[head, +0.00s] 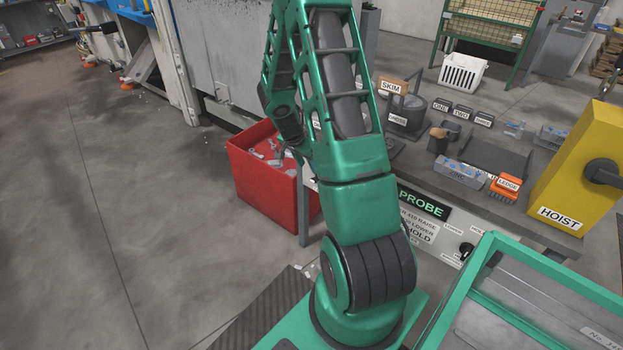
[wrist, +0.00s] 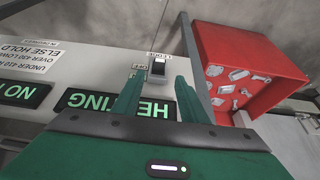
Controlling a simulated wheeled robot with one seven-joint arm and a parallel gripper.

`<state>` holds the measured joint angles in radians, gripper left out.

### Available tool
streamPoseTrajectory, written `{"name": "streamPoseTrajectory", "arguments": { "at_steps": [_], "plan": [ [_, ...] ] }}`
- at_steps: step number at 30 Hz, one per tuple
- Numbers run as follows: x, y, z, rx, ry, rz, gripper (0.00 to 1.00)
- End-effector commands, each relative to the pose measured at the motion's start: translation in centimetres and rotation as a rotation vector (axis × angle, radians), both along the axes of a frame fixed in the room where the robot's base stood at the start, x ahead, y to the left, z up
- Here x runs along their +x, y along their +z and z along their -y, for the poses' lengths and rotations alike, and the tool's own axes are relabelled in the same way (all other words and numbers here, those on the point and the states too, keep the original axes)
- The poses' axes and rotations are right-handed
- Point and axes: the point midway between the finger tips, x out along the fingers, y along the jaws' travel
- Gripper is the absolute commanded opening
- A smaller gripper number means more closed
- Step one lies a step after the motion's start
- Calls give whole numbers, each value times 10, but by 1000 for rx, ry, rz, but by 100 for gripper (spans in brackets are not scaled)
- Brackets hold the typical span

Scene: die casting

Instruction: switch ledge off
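A small rocker switch (wrist: 157,67), dark and white, is on the pale panel (wrist: 85,58) in the wrist view. A tag reading OFF is beside it, and a small tag above it is too small to read surely. My gripper (wrist: 160,84) is open and empty, its two green fingers pointing at the panel. The switch shows just beyond and between the fingertips, and I cannot tell whether they touch it. An orange block (head: 503,190) tagged LEDGE sits on the bench in the head view. My arm hides the gripper and this switch there.
Upside-down green displays (wrist: 75,99) are left of the switch, one partly behind a finger. A red bin (head: 262,182) of metal parts stands beside the bench; it also shows in the wrist view (wrist: 211,42). A yellow HOIST box (head: 560,217) is at right. Left floor is clear.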

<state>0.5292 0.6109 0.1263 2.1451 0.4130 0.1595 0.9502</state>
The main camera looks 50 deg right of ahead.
Motion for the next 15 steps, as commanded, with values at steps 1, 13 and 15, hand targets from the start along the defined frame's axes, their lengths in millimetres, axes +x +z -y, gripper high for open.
{"name": "streamPoseTrajectory", "arguments": {
  "at_steps": [1, 13, 15],
  "plan": [
    [-1, -7, 3, 1, -1, -2, 39],
    [1, -68, 27, 2, 1, -3, 39],
    [1, -75, 31, 2, 1, -3, 39]
  ]
}}
